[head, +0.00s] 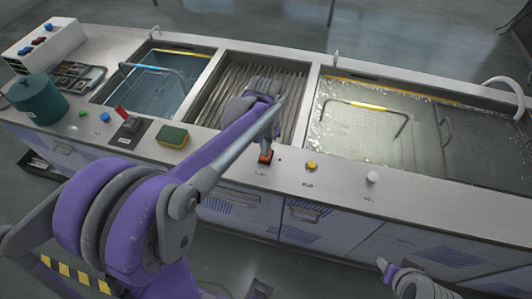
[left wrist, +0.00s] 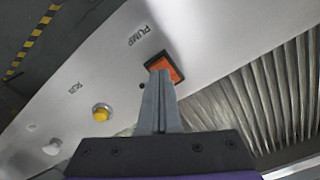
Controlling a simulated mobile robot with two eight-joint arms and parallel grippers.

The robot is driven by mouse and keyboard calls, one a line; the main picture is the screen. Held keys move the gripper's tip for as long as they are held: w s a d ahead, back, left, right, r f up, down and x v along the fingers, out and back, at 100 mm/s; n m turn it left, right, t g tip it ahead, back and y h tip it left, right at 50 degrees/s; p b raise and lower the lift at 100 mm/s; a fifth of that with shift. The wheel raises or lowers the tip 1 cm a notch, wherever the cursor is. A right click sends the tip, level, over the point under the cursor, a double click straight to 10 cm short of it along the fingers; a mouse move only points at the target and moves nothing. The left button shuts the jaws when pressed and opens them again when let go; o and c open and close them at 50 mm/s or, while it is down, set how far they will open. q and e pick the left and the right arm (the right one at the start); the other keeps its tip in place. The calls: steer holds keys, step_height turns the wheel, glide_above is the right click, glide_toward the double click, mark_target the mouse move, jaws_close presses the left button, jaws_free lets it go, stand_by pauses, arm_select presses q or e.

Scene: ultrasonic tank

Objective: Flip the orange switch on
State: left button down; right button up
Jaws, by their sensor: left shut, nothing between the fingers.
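The orange switch (head: 265,158) sits in a dark frame on the front ledge of the steel tank bench. It also shows in the left wrist view (left wrist: 172,66), beside the label "PUMP". My left gripper (head: 267,148) points down at the switch from above. In the left wrist view its shut, empty fingers (left wrist: 160,76) cover the lower left part of the switch. The tips are at or just above its face; I cannot tell whether they touch. The rocker's tilt is partly hidden. A part of my right arm, perhaps its gripper (head: 385,266), shows at the bottom right.
A yellow button (head: 311,166) and a white knob (head: 372,177) lie right of the switch on the ledge. Behind are a ribbed basin (head: 290,80) and water-filled tanks (head: 400,125).

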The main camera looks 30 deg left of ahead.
arm_select(q)
steer(key=shift+f+b, duration=0.6)
steer(key=shift+f, duration=0.35)
arm_select(e)
steer(key=shift+s+f, duration=0.2)
steer(key=shift+f, duration=0.55)
arm_select(q)
steer(key=shift+r, duration=0.15)
arm_select(e)
steer(key=shift+r, duration=0.1)
arm_select(q)
steer(key=shift+r+p, duration=1.95)
steer(key=shift+r, duration=1.5)
arm_select(e)
steer(key=r, duration=0.1)
steer(key=w+r, duration=0.1)
steer(key=r, duration=0.3)
steer(key=shift+w, duration=0.4)
arm_select(q)
steer(key=s+d+n+t, duration=0.1)
steer(key=s+d+t, duration=0.2)
steer(key=s, duration=0.4)
steer(key=s+d+f+n+t, duration=0.1)
steer(key=s+d+n+t, duration=0.1)
steer(key=s, duration=0.5)
steer(key=shift+s+d+t, duration=0.15)
steer(key=shift+d+t, duration=0.25)
steer(key=shift+d, duration=0.5)
